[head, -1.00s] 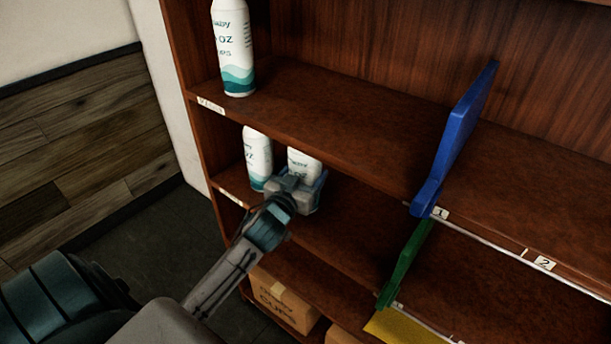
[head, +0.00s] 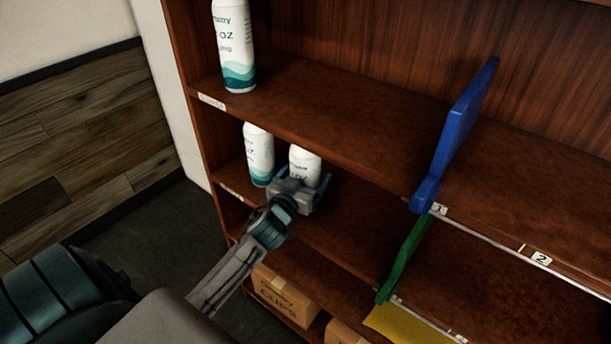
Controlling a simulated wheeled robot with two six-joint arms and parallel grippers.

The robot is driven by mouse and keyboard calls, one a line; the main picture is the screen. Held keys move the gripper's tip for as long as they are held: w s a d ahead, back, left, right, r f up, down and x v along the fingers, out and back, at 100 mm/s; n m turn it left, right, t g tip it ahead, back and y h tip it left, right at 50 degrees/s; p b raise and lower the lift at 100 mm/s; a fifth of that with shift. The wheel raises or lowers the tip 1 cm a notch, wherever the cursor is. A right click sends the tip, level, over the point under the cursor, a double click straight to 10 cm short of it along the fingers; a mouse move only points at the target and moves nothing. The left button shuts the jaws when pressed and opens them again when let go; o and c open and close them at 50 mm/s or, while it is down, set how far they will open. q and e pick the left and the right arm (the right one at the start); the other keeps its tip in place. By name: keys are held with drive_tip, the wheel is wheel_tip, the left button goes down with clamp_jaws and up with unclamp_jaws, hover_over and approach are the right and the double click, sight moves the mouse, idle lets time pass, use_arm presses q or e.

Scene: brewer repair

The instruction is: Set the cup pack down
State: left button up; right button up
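In the head view a white cup pack (head: 304,164) with a rounded top and dark lettering stands upright, or nearly so, on the middle shelf. My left gripper (head: 301,184) is in front of it, with one finger at each side of the pack's lower part. Whether the fingers press on it or stand slightly apart I cannot tell. The pack's base is hidden behind the gripper, so its contact with the shelf does not show. A similar pack (head: 259,152) with a teal wave stands just to its left. My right gripper is not in view.
Another cup pack (head: 233,45) stands on the upper shelf (head: 330,115), above my arm. A blue divider (head: 462,130) and a green divider (head: 404,257) stand to the right. Cardboard boxes (head: 287,297) sit on the bottom shelf. The middle shelf right of the gripper is clear.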

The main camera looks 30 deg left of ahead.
use_arm(q)
drive_tip(key=shift+r, duration=0.2)
drive_tip(key=s+d+b, duration=0.1)
drive_tip(key=s+b, duration=0.2)
drive_tip(key=s, duration=0.9)
drive_tip(key=shift+d+b, duration=0.35)
drive_tip(key=shift+f, duration=0.1)
idle(0.4)
